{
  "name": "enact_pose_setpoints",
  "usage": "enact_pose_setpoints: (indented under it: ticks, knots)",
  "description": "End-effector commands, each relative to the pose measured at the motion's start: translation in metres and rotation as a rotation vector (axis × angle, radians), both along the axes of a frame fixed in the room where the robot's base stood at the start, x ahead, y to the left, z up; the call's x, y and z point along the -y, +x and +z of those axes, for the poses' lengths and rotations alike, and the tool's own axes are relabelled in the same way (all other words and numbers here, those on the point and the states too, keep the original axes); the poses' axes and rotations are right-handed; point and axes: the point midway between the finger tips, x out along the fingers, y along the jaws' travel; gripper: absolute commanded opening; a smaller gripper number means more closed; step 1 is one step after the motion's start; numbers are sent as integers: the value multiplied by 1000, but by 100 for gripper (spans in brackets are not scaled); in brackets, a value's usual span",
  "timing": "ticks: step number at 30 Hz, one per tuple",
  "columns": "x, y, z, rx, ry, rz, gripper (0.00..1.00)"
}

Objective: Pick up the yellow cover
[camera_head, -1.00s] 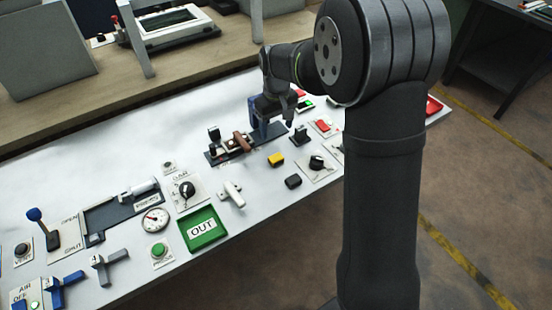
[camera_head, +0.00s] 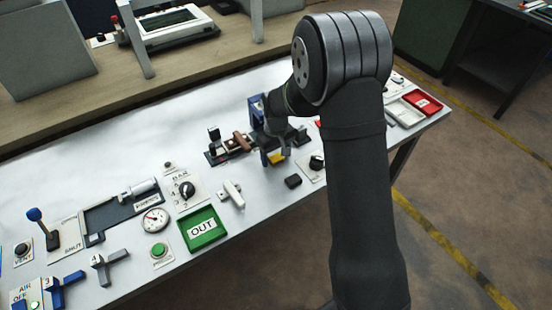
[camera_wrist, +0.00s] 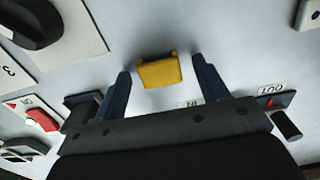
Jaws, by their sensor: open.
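The yellow cover (camera_wrist: 159,71) is a small yellow block-like piece on the white panel. In the wrist view it lies between the tips of my gripper (camera_wrist: 160,82), with a gap on each side. My gripper is open, its two blue fingers on either side of the cover. In the head view the yellow cover (camera_head: 276,158) shows just below my gripper (camera_head: 270,150), partly hidden by it. I cannot tell how far the fingertips are above the panel.
A small black block (camera_head: 293,181) lies just in front of the cover. A black rotary knob (camera_head: 317,162) stands to its right. A brown handle (camera_head: 241,141) on a dark base is to the left. A green OUT tray (camera_head: 202,229) is farther left; a red tray (camera_head: 422,102) is at the right end.

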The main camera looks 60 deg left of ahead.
Motion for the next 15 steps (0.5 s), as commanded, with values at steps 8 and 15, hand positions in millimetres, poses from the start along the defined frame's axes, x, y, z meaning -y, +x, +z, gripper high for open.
enact_pose_setpoints:
  ticks: [8,15]
  knots:
    - [0,0,0,0,0,0,46]
    - [0,0,1,0,0,0,20]
